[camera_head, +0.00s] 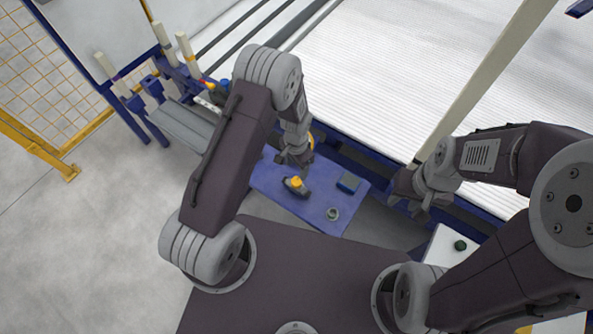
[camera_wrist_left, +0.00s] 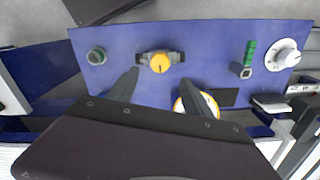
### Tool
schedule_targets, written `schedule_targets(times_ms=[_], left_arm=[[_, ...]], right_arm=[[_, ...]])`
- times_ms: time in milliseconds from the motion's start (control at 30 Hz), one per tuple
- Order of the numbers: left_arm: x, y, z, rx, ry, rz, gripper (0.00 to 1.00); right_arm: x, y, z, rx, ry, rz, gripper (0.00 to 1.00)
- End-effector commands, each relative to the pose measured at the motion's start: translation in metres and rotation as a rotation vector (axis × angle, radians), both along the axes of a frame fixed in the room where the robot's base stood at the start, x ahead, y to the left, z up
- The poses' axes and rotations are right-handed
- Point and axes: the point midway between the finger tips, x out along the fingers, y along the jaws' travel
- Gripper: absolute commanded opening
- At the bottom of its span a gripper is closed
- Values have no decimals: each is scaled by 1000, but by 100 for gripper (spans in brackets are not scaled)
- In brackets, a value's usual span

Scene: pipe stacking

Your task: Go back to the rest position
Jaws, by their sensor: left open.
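My left gripper (camera_head: 294,162) hangs over the far edge of a blue control panel (camera_head: 270,182), near its yellow knob (camera_head: 296,182). In the left wrist view its two dark fingers (camera_wrist_left: 165,92) are spread apart with nothing between them. The yellow knob (camera_wrist_left: 160,63) lies beyond the fingertips there, on the panel (camera_wrist_left: 215,50). A round yellow and white part (camera_wrist_left: 183,104) is partly hidden behind one finger. My right gripper (camera_head: 424,208) is at the right, pointing down beside a blue frame rail; its fingers are too small to judge.
The panel also carries a round dark knob (camera_wrist_left: 96,56), a green part (camera_wrist_left: 250,52) and a white dial (camera_wrist_left: 283,54). Grey pipes (camera_head: 182,125) lie in a rack at the left, near upright posts (camera_head: 187,55). A white ribbed conveyor surface (camera_head: 400,60) fills the back.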

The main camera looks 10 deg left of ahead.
Motion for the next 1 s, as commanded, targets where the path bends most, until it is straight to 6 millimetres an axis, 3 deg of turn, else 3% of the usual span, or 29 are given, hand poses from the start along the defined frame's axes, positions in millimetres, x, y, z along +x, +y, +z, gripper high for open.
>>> schedule_targets(times_ms=[467,567,667,767,800,900,1000], left_arm=[[0,0,0,0,0,0,59],[6,3,12,-3,-16,10,59],[32,6,55,-17,-99,30,59],[45,19,132,-32,-199,70,59],[41,26,160,-36,-227,95,59],[14,41,219,-48,-265,189,59],[-28,53,254,-60,-267,313,59]], right_arm=[[0,0,0,0,0,0,36],[0,0,5,0,0,0,36],[0,0,15,0,0,0,36],[0,0,30,0,0,0,36],[0,0,35,0,0,0,36],[0,0,46,0,0,0,36],[0,0,54,0,0,0,36]])
